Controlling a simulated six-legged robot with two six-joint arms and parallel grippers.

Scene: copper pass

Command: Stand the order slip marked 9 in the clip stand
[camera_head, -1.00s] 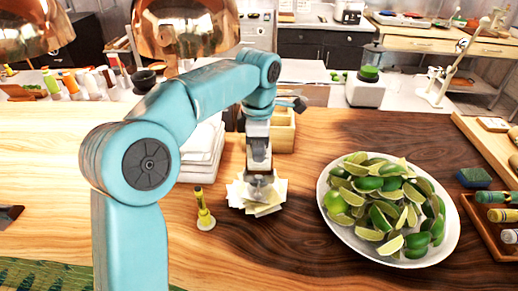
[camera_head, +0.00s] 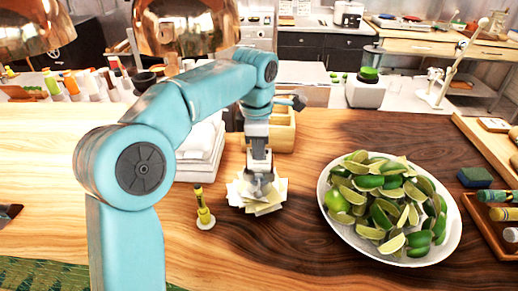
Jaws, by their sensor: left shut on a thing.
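Several cream paper slips (camera_head: 264,207) lie in a loose, fanned pile on the wooden counter, left of the lime dish. My left gripper (camera_head: 259,188) points down at the pile and is shut on a slip there. The fingers cover much of the held slip, and no number can be read on any slip. A small yellow upright piece on a round pale base (camera_head: 204,220) stands just left of the pile; it may be the clip stand, but its details are too small to tell. My right gripper is not in view.
A white oval dish of limes (camera_head: 335,228) stands to the right. Behind my arm are folded white cloths (camera_head: 199,160) and a wooden box (camera_head: 282,135). A tray with rolled items (camera_head: 480,220) and a dark sponge (camera_head: 475,178) are at the far right. Bare counter lies in front of the slips.

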